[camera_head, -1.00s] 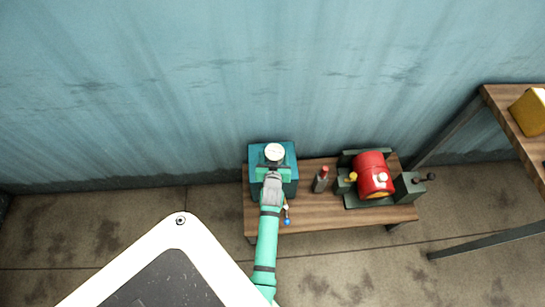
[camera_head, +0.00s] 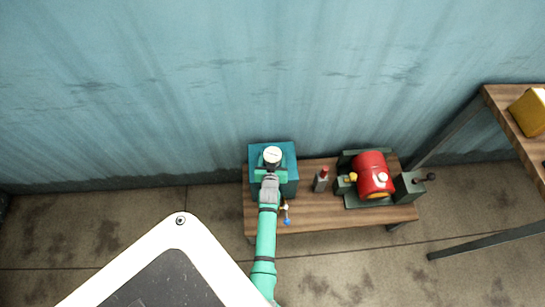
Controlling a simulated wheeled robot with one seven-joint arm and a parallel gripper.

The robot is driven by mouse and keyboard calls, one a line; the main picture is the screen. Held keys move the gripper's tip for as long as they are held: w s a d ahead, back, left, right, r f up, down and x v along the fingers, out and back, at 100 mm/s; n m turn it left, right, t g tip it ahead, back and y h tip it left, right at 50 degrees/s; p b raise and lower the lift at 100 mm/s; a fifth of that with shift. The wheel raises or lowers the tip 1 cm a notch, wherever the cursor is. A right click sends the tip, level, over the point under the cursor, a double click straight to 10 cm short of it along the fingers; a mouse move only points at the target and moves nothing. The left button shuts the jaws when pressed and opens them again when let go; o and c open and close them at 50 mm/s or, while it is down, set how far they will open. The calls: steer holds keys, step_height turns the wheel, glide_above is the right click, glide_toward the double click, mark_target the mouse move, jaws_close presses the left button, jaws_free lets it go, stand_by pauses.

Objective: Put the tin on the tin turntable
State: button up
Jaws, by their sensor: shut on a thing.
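The tin (camera_head: 272,154) shows as a pale round top over the teal box (camera_head: 287,149) at the left end of the low wooden bench. My gripper (camera_head: 271,172) is shut on the tin from its near side. I see the tin from above, so I cannot tell whether it touches what lies beneath. I cannot pick out the tin turntable for sure; it may be part of the teal box, hidden under the tin and gripper.
A red drum (camera_head: 372,172) lies in a dark green cradle on the bench (camera_head: 318,215). A small grey thing with a red top (camera_head: 321,179) stands between box and drum. A small blue-ended handle (camera_head: 287,220) is close right of my arm. A taller table holds a yellow object (camera_head: 530,112).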

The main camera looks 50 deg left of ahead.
steer(key=o, duration=1.3)
steer(key=v, duration=1.2)
steer(key=shift+d, duration=0.1)
steer(key=s+d+r+m+t+h, duration=0.1)
steer(key=s+d+r, duration=0.3)
steer(key=d, duration=0.6)
steer(key=s+d+r+m+t+h, duration=0.2)
steer(key=s+d+r+m+h, duration=0.1)
steer(key=d, duration=0.6)
steer(key=s+d+r+m+t+h, duration=0.2)
steer(key=s+d+r, duration=0.3)
steer(key=d, duration=0.5)
steer(key=shift+s+d+r+m, duration=0.15)
steer(key=shift+s, duration=0.3)
steer(key=shift+s+d+r+m, duration=0.15)
steer(key=shift+s+r, duration=0.05)
steer(key=shift+s, duration=0.25)
steer(key=shift+o, duration=0.3)
steer(key=s+d+r+m+h, duration=0.1)
steer(key=s+d+r, duration=0.1)
steer(key=r, duration=0.3)
steer(key=s+d+r+m+t+h, duration=0.1)
steer(key=s+d+r, duration=0.2)
steer(key=s+r, duration=0.1)
steer(key=shift+d+r+h, duration=0.35)
steer(key=shift+r+h, duration=0.05)
steer(key=shift+r, duration=0.2)
